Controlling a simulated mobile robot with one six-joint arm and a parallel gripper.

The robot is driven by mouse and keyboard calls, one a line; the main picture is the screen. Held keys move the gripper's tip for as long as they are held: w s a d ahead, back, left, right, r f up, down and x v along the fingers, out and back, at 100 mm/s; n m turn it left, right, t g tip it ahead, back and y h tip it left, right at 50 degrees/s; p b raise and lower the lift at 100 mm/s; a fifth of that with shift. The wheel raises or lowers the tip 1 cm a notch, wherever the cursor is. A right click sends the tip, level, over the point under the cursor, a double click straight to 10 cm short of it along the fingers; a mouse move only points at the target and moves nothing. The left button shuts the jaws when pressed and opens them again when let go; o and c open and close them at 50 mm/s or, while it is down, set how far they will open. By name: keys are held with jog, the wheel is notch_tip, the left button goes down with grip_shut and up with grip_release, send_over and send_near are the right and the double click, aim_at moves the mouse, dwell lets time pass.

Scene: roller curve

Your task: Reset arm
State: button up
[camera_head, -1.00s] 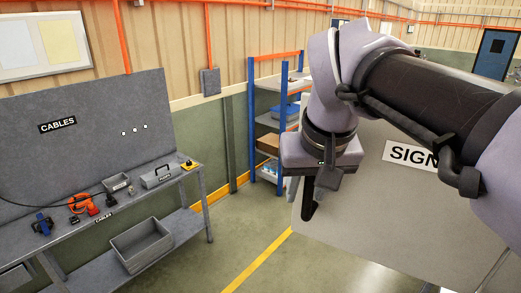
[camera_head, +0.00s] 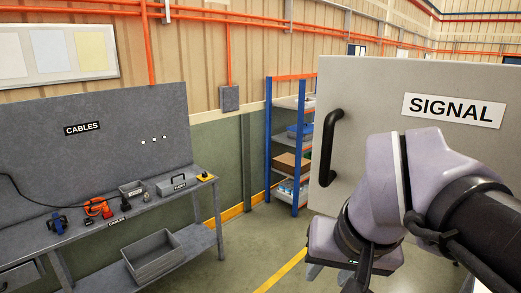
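My arm, purple-grey with a dark link, reaches in from the lower right. My gripper (camera_head: 357,281) hangs at the arm's end near the bottom edge, pointing down. Its fingers are dark and partly cut off by the frame, so I cannot tell if they are open or shut. I see nothing held in it.
A grey panel marked SIGNAL (camera_head: 453,109) with a black handle (camera_head: 327,146) stands behind my arm. A grey workbench (camera_head: 190,195) marked CABLES, with tools and bins, is at left. A blue and orange shelf (camera_head: 270,150) stands behind. The floor (camera_head: 240,260) between is clear.

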jog(key=s+f+b, duration=0.2)
jog(key=f+b, duration=0.6)
jog(key=f, duration=0.5)
jog(key=s+f+m+b, duration=0.1)
jog(key=s+f+b, duration=0.2)
jog(key=f+b, duration=0.5)
jog(key=s+a+f+m+t+y+b, duration=0.1)
jog(key=s+f+b, duration=0.2)
jog(key=f+b, duration=0.6)
notch_tip(320, 180, down, 9)
jog(key=shift+s+r, duration=0.1)
jog(key=shift+s, duration=0.15)
